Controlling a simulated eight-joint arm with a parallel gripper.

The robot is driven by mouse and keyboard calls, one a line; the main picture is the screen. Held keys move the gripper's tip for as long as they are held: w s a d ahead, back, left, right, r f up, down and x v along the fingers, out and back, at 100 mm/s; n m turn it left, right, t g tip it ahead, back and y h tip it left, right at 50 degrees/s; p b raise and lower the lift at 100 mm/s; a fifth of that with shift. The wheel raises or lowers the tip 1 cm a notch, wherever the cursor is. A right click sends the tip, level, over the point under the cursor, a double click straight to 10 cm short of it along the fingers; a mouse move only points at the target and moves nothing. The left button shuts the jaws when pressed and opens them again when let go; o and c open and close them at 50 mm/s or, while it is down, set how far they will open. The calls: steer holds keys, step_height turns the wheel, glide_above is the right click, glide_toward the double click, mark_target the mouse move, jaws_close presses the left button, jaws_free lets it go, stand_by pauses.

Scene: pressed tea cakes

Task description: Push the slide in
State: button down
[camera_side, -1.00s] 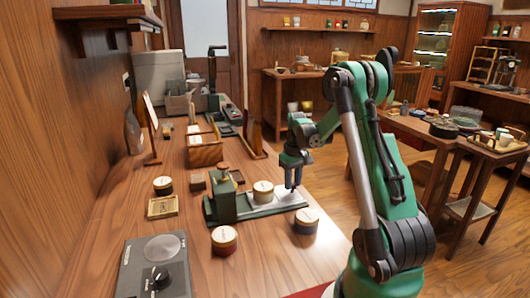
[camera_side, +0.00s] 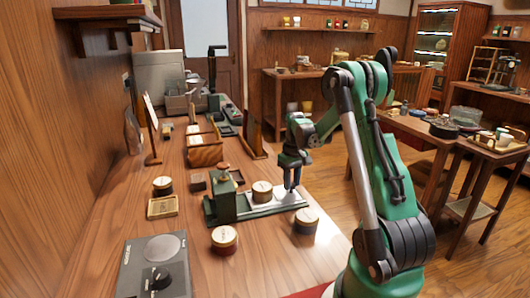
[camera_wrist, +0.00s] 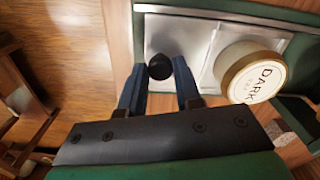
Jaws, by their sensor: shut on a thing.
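The slide (camera_wrist: 180,38) is a pale metal plate on a green base (camera_wrist: 220,8), and a round tin labelled DARK (camera_wrist: 258,75) stands on it. The tin (camera_side: 262,192) also shows in the side view, just right of the green upright block (camera_side: 223,203) of the press. My gripper (camera_wrist: 160,68) is shut on the slide's black knob (camera_wrist: 160,66), near the plate's outer end. In the side view my gripper (camera_side: 291,187) points down at the right end of the slide. The knob is hidden there.
Two tins (camera_side: 224,239) (camera_side: 306,220) stand on the bench in front of the press. Another tin (camera_side: 162,185) and a small wooden tray (camera_side: 162,207) are to its left. A grey device with a dial (camera_side: 155,270) is at the front left. Wooden holders (camera_side: 205,156) stand behind.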

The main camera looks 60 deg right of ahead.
mark_target(256, 187)
steer(key=w+a, duration=0.7)
steer(key=shift+w+a, duration=0.1)
steer(key=shift+w, duration=0.05)
steer(key=c, duration=0.6)
jaws_free()
steer(key=shift+r, duration=0.1)
steer(key=shift+r, duration=2.7)
